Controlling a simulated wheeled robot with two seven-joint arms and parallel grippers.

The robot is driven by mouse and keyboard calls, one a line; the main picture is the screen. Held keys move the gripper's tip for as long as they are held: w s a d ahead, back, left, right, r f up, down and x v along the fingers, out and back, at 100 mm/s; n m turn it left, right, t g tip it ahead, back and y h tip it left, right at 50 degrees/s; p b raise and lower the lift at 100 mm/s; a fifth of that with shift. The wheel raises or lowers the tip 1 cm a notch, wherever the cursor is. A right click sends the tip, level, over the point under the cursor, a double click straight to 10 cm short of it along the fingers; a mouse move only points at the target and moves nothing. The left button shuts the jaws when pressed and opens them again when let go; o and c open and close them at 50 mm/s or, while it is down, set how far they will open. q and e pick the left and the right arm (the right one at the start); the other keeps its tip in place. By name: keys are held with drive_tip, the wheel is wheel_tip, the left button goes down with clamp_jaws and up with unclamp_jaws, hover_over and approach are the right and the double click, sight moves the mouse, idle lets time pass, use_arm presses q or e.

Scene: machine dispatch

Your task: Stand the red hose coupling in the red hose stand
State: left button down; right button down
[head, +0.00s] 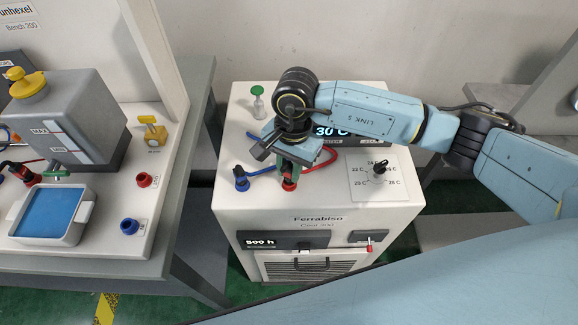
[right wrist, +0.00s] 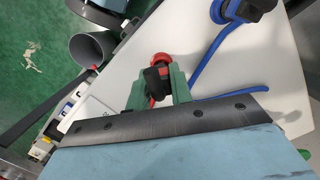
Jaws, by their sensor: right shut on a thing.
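My right gripper (head: 288,169) is over the white cabinet's top, with its green fingers closed around the red hose coupling. The coupling's black body (right wrist: 158,80) shows between the fingers in the right wrist view, with a red part (right wrist: 161,59) beside it. In the head view, a red collar (head: 289,185) shows directly below the fingers; I cannot tell whether the coupling is seated in it. A red hose (head: 325,156) curves to the right behind the gripper. A red ring-shaped stand (head: 145,180) on the left bench looks empty. My left gripper is not in view.
A blue coupling (head: 241,181) with a blue hose stands just left of the gripper. A dial (head: 379,171) is to the right and a green-topped valve (head: 258,92) behind. The left bench holds a grey tank (head: 85,120), tray (head: 85,212) and blue ring (head: 130,226). A gap separates bench and cabinet.

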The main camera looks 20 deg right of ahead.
drive_tip(key=shift+f+b, duration=0.55)
drive_tip(key=shift+f, duration=0.1)
drive_tip(key=c, duration=0.8)
unclamp_jaws()
drive_tip(key=shift+o, duration=0.2)
drive_tip(key=shift+r, duration=0.1)
drive_tip(key=shift+r+p, duration=1.3)
drive_tip(key=shift+r, duration=1.65)
